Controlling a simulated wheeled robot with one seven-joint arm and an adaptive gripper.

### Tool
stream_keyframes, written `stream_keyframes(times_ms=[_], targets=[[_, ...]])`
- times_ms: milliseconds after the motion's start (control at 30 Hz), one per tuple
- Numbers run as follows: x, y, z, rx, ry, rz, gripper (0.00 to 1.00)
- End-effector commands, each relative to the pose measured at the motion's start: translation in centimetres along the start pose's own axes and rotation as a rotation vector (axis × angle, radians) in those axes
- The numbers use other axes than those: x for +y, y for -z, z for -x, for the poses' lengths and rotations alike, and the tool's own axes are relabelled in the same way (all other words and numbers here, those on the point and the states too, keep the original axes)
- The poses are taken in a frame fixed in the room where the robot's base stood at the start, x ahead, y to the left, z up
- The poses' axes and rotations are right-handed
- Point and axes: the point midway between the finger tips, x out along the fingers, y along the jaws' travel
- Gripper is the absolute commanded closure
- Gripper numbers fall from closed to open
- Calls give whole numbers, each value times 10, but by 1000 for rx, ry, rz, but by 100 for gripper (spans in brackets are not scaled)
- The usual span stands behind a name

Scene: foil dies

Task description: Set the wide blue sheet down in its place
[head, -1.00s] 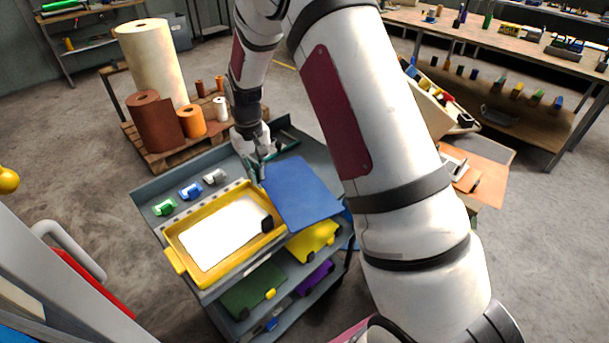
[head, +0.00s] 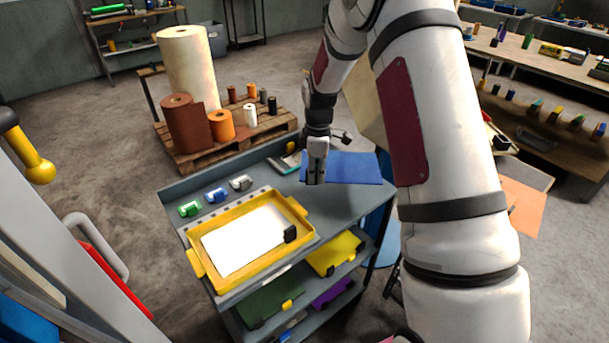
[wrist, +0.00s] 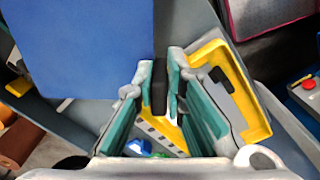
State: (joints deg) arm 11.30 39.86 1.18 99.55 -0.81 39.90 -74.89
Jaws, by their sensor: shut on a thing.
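The wide blue sheet (head: 345,168) is held by one edge in my gripper (head: 316,180). In the head view it extends right from the fingers, above the back right of the grey cart top. In the wrist view the blue sheet (wrist: 80,45) fills the upper left, and the fingers (wrist: 163,62) are closed on a dark tab at its edge. A yellow tray (head: 190,250) holding a white sheet (head: 245,242) with a black clip lies on the cart, left of and nearer than my gripper. The tray (wrist: 250,110) also shows at right in the wrist view.
Green (head: 190,209), blue (head: 216,195) and grey (head: 241,183) clips stand along the cart's back left. Yellow (head: 335,252), green and purple sheets lie on lower shelves. Rolls on a pallet (head: 225,140) stand behind. The cart top (head: 345,205) right of the tray is bare.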

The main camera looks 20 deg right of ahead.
Motion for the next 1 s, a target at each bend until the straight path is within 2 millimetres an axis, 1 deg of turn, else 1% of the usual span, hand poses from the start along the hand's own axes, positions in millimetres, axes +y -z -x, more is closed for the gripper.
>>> stream_keyframes(times_ms=[100,300,500,700,1000], targets=[[6,-14,-2,1,-3,157,100],[14,-35,-4,0,-6,423,100],[18,-49,-6,-1,-9,614,100],[20,-56,-6,-1,-9,695,100],[19,-56,-6,-1,-9,703,100]])
